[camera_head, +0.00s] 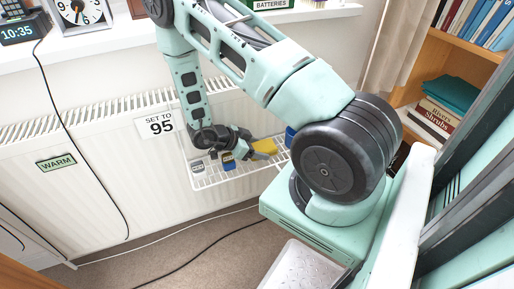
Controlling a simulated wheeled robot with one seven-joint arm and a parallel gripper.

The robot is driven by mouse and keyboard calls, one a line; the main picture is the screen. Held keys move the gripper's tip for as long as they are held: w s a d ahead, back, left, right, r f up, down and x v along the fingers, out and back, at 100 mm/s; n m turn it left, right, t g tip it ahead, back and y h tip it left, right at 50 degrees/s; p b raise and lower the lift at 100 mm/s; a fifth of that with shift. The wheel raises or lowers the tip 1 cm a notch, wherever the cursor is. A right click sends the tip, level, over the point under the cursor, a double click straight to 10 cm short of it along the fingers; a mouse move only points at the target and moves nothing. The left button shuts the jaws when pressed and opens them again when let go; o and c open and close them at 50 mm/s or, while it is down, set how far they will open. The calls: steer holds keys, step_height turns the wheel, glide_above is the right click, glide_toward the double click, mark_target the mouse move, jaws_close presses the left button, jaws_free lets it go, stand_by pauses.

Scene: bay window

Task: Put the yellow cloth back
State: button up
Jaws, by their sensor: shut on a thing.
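The yellow cloth (265,147) is a small yellow patch at the tip of my gripper (249,146). My gripper is shut on it, just above or inside the white wire rack (232,178) on the front of the radiator. I cannot tell whether the cloth touches the rack. My arm comes down from above and hides part of the rack and radiator.
The rack also holds a grey item (197,167), a blue-and-yellow item (228,162) and a blue item (290,136). A "SET TO 95" sign (160,125) is on the radiator (95,190). A bookshelf (440,60) stands at right. Cables cross the carpet (170,262).

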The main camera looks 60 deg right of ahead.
steer(key=shift+f, duration=0.25)
steer(key=o, duration=1.3)
steer(key=shift+c, duration=0.2)
steer(key=p+v, duration=0.3)
steer(key=v, duration=1.4)
steer(key=shift+a, duration=0.25)
steer(key=shift+r, duration=0.1)
